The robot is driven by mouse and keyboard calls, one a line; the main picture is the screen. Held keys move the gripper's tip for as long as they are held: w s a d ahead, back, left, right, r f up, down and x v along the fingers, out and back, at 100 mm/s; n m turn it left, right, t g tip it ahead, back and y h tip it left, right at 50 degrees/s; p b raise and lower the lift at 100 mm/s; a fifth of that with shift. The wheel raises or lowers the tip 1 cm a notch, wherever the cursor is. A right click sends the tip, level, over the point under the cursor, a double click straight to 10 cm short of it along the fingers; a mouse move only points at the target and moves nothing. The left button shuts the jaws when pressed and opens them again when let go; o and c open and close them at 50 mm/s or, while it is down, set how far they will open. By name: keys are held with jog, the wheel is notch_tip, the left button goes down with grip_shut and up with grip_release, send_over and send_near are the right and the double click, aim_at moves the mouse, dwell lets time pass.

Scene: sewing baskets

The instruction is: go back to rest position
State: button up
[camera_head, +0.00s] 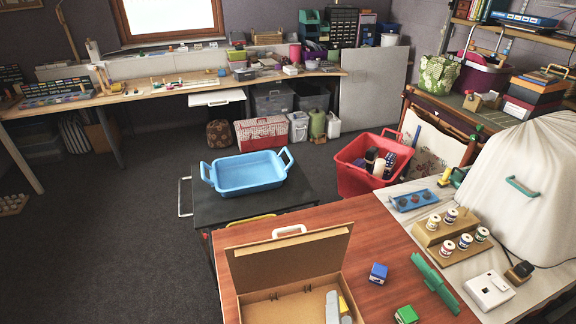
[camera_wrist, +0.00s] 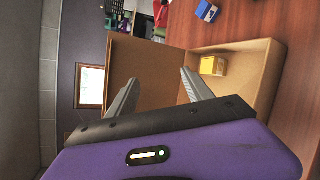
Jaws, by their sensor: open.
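My gripper (camera_wrist: 159,76) shows in the wrist view with its two grey fingers spread apart and nothing between them. An open cardboard box (camera_head: 258,297) with a raised lid (camera_head: 290,262) stands on the red-brown table in the head view. The box (camera_wrist: 262,75) also lies beyond my fingers in the wrist view. A yellow block (camera_wrist: 213,65) rests inside it, apart from my fingers. In the head view a grey shape beside the yellow block is cut by the bottom edge; I cannot tell whether it is part of my gripper.
A blue block (camera_head: 378,273), a green block (camera_head: 406,314) and a green holder (camera_head: 434,281) are on the table right of the box. A blue tray (camera_head: 248,174) sits on a black cart behind. A red bin (camera_head: 352,181) stands beyond the table. Open floor lies at left.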

jog(key=s+d+f+m+b, duration=0.1)
jog(key=s+d+m+b, duration=0.2)
jog(key=s+m, duration=0.4)
jog(key=s+d+f+m+y+b, duration=0.1)
jog(key=s+d+m+b, duration=0.2)
jog(key=s+m, duration=0.5)
jog(key=s+d+f+m+b, duration=0.1)
jog(key=s+d+m+b, duration=0.2)
jog(key=s+m, duration=0.4)
jog(key=s, duration=0.5)
jog(key=shift+s+d+m+y, duration=0.25)
jog(key=shift+s+m+y, duration=0.05)
jog(key=shift+s, duration=0.05)
